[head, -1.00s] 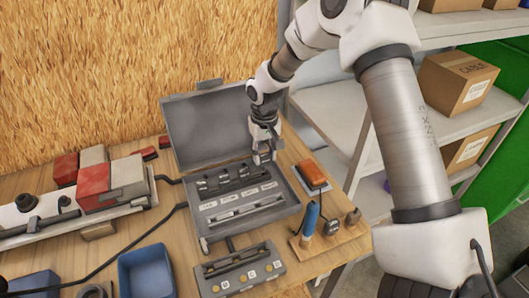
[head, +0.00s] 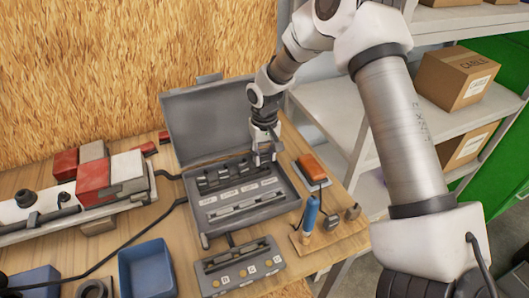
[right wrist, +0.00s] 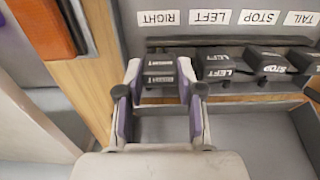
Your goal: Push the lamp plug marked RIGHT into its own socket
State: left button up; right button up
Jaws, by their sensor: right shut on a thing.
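My right gripper (right wrist: 161,100) is shut on a dark plug (right wrist: 160,79) marked RIGHT, with one finger on each side. In the head view this gripper (head: 264,158) points down at the right end of the plug row in the open grey case, and its fingers hide the plug there. A white RIGHT label (right wrist: 159,18) lies in the case in line with the held plug. A long dark strip (right wrist: 230,42) runs between the labels and the plugs. I cannot tell whether the plug is seated in anything. My left gripper is not in view.
Plugs marked LEFT (right wrist: 222,64) and STOP (right wrist: 265,57) sit close beside the held one. The case lid (head: 205,120) stands open behind. An orange block (head: 311,166) and a blue-handled tool (head: 310,213) are right of the case. A grey socket block (head: 240,268) lies in front.

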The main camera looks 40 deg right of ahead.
aim_at(264, 156)
jog(key=shift+f, duration=0.5)
dwell(0.5)
jog(key=o, duration=1.3)
notch_tip(264, 156, up, 7)
jog(key=p, duration=0.6)
